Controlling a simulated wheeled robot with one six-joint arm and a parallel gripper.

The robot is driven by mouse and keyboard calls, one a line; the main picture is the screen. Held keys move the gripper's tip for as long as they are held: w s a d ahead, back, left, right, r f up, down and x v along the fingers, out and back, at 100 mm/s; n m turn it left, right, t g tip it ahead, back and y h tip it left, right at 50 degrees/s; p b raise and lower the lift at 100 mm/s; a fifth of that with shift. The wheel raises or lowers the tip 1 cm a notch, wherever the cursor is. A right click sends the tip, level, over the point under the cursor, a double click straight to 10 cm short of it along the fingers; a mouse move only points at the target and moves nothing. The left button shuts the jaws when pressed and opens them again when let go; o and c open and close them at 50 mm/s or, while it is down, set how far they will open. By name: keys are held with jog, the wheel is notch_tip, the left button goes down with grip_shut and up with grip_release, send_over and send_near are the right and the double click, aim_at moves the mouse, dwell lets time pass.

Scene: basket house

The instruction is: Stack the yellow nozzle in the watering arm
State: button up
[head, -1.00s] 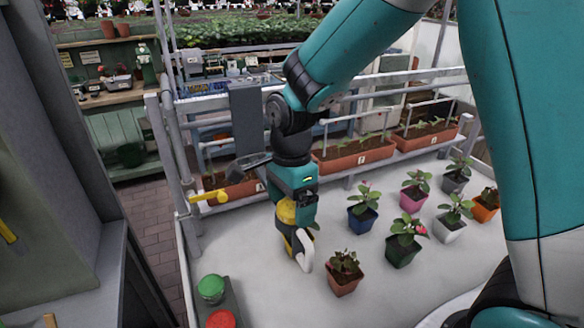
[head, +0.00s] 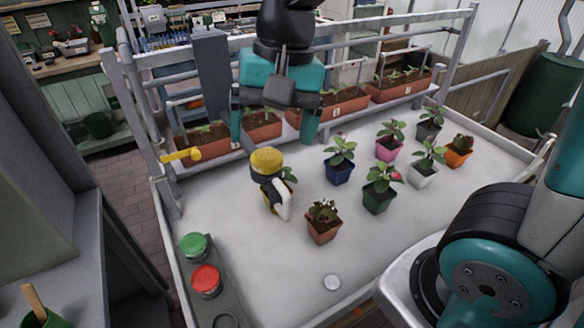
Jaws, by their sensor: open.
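A yellow-topped piece (head: 267,161) with a dark and yellow body and a white curved part stands on the white table; it looks like the yellow nozzle. My gripper (head: 270,140) is open, its teal fingers spread wide apart. It hangs just above and behind the yellow top in the picture, with nothing seen between the fingers. I cannot surely tell which part is the watering arm. A yellow lever-like piece (head: 181,155) sticks out at the left by the rail, below a grey upright panel (head: 212,80).
Several potted plants stand close on the right, the nearest a terracotta pot (head: 322,227) and a blue pot (head: 339,173). Green (head: 193,245) and red (head: 206,280) buttons are at the front left. Grey rails (head: 350,45) and planter boxes (head: 345,102) line the back. The table's front middle is mostly clear.

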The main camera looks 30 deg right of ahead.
jog(key=s+a+f+n+y, duration=0.1)
jog(key=s+a+n+y, duration=0.1)
jog(key=s+n, duration=0.7)
jog(key=shift+s+f+n, duration=0.35)
jog(key=shift+n, duration=0.75)
notch_tip(320, 180, down, 2)
jog(key=shift+a+f+b, duration=0.1)
jog(key=shift+f+b, duration=0.15)
jog(key=shift+b, duration=1)
